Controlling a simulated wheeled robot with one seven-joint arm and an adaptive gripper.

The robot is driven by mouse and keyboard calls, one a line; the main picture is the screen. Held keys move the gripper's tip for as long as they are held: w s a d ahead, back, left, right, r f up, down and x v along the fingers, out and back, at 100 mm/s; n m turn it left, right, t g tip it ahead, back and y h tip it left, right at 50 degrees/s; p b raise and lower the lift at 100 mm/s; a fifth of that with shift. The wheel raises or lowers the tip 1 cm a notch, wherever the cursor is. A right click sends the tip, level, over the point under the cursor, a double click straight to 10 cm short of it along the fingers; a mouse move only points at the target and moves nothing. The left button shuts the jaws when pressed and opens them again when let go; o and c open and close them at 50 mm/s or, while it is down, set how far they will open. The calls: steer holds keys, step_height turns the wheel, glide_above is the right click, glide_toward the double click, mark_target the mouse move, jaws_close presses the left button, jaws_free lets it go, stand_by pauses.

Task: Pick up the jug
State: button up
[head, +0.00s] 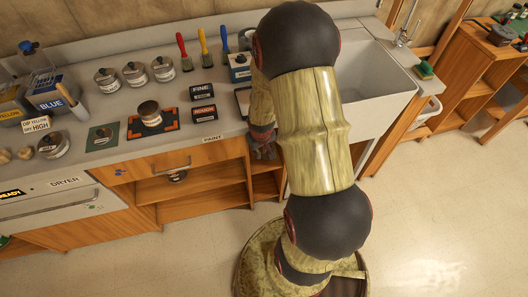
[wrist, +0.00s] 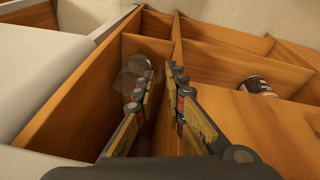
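A clear, rounded glass thing (wrist: 137,65), which may be the jug, stands in a wooden compartment in the wrist view. It is partly hidden behind my gripper's left finger, and its full shape cannot be made out. My gripper (wrist: 160,73) points into this compartment with its fingers apart. Nothing shows between them, and I cannot tell whether the left finger touches the glass. In the head view my gripper (head: 264,150) is low in front of the open shelving below the counter, partly covered by my arm. No jug shows clearly there.
Wooden dividers (wrist: 177,40) close in around my gripper. The counter (head: 130,85) above holds tins, brushes and signs. A white sink (head: 370,85) is at right.

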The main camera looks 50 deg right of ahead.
steer(key=s+d+f+b, duration=0.1)
steer(key=s+f, duration=0.2)
steer(key=f, duration=0.6)
steer(key=s+d+f+b, duration=0.1)
steer(key=s+d+f, duration=0.1)
steer(key=f, duration=0.8)
steer(key=t+h+b, duration=0.2)
steer(key=t, duration=0.9)
glide_toward(253, 155)
steer(key=shift+n, duration=0.4)
steer(key=w+f, duration=0.1)
steer(key=w+d+f, duration=0.1)
steer(key=w+f, duration=0.1)
steer(key=shift+w+d, duration=0.15)
steer(key=shift+w, duration=0.05)
steer(key=b+x, duration=0.3)
steer(key=x, duration=0.4)
steer(key=shift+w+f+b, duration=0.1)
steer(key=shift+f+b, duration=0.2)
steer(key=shift+r, duration=0.1)
jaws_close()
steer(key=shift+r, duration=0.25)
